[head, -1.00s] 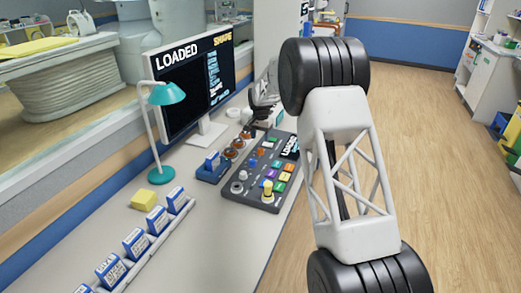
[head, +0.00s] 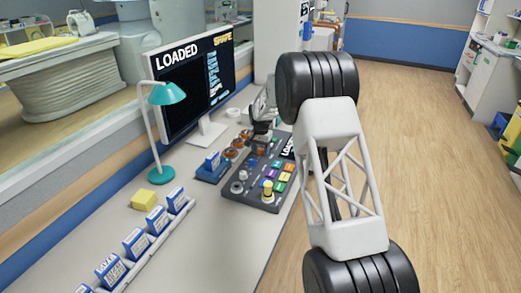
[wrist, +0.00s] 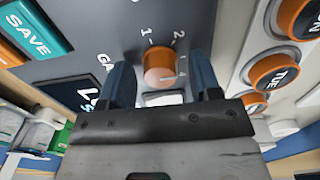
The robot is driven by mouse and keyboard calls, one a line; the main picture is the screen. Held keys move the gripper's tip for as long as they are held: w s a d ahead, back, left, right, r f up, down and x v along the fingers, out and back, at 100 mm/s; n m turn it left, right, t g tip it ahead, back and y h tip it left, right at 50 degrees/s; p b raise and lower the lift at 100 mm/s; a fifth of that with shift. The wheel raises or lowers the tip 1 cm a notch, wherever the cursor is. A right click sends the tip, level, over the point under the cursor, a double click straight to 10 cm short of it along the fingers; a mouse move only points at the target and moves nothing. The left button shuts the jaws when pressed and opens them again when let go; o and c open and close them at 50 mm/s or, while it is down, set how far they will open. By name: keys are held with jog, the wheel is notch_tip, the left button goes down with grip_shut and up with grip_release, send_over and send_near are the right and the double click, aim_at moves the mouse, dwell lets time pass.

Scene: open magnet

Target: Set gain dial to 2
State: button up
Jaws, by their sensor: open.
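The gain dial (wrist: 160,62) is an orange knob with a paler cap on the dark control panel (wrist: 100,30). Marks 1, 2 and 4 show around it in the wrist view. A pale line on the cap seems to point right, toward the 4. My gripper (wrist: 163,80) is open, with one blue-grey finger on each side of the dial; I cannot tell whether they touch it. In the head view my gripper (head: 262,128) is over the far end of the panel (head: 240,196) and hides the dial there.
Orange round buttons, one reading TUNE (wrist: 270,71), stand close right of the dial in the wrist view. A SAVE button (wrist: 35,28) is at left.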

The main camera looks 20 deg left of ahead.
jog(key=c, duration=0.9)
jog(key=shift+c, duration=0.2)
jog(key=shift+n, duration=0.4)
jog(key=n, duration=0.4)
jog(key=shift+r, duration=0.1)
jog(key=n, duration=0.5)
jog(key=o, duration=0.9)
